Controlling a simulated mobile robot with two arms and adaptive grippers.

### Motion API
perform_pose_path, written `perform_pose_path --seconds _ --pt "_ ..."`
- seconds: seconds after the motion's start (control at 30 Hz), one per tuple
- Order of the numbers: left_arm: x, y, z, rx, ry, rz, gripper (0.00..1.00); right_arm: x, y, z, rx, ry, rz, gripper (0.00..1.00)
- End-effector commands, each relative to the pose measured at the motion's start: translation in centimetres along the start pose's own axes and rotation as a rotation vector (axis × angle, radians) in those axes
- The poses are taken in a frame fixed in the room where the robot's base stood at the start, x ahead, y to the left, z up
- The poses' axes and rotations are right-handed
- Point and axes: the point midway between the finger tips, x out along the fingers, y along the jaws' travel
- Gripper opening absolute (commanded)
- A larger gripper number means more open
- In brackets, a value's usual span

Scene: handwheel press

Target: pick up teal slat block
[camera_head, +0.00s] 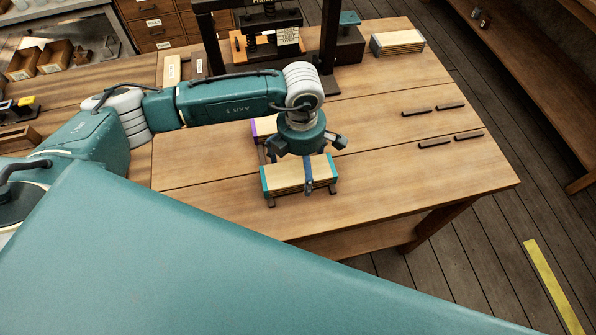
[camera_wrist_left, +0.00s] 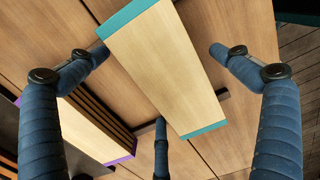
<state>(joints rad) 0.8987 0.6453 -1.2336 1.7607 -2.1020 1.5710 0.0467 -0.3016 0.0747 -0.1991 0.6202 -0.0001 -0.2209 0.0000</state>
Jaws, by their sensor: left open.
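The teal slat block (camera_head: 285,178) is a pale wooden block with teal ends, lying across two short dark strips (camera_head: 271,203) near the front of the wooden table. In the left wrist view, the block (camera_wrist_left: 165,62) runs diagonally below the fingers, with both teal ends showing. My left gripper (camera_head: 300,165) points down over the block, its blue fingers open. One finger shows in front of the block's near side; the others are toward its far side. I cannot tell whether any finger touches it. My right gripper is not in view.
A purple-ended block (camera_head: 264,126) lies just behind; its slatted side (camera_wrist_left: 98,118) shows in the left wrist view. Empty dark strips (camera_head: 435,143) lie at right. A slat stack (camera_head: 397,43) and the press (camera_head: 268,38) stand at the back. The table's right side is mostly clear.

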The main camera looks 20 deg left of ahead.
Motion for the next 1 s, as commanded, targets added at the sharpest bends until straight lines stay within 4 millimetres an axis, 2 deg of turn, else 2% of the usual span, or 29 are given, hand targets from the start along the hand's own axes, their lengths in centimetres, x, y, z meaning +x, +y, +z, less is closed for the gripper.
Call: perform_pose_path --seconds 0.07,0.1,0.3,0.37,0.4,0.77,0.87,1.0 --pt "0.0 0.0 0.0 0.000 0.000 0.000 1.00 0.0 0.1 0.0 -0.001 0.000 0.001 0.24" --pt "0.0 0.0 0.0 0.000 0.000 0.000 0.96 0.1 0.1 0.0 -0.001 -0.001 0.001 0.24" --pt "0.0 0.0 0.0 0.000 0.000 0.000 0.56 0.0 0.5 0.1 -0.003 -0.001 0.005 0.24" --pt "0.0 0.0 0.0 0.000 0.000 0.000 0.44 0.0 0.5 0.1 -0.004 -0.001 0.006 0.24" --pt "-0.1 0.0 0.0 0.000 -0.001 0.000 0.42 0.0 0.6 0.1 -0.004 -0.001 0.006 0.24" --pt "-0.8 0.1 0.1 0.000 -0.002 0.001 0.42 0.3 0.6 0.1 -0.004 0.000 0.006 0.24" --pt "-1.8 0.1 0.1 0.001 -0.004 0.003 0.42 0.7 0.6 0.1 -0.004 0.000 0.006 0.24" --pt "-4.3 0.2 0.2 0.000 -0.006 0.004 0.42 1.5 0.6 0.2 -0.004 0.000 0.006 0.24"
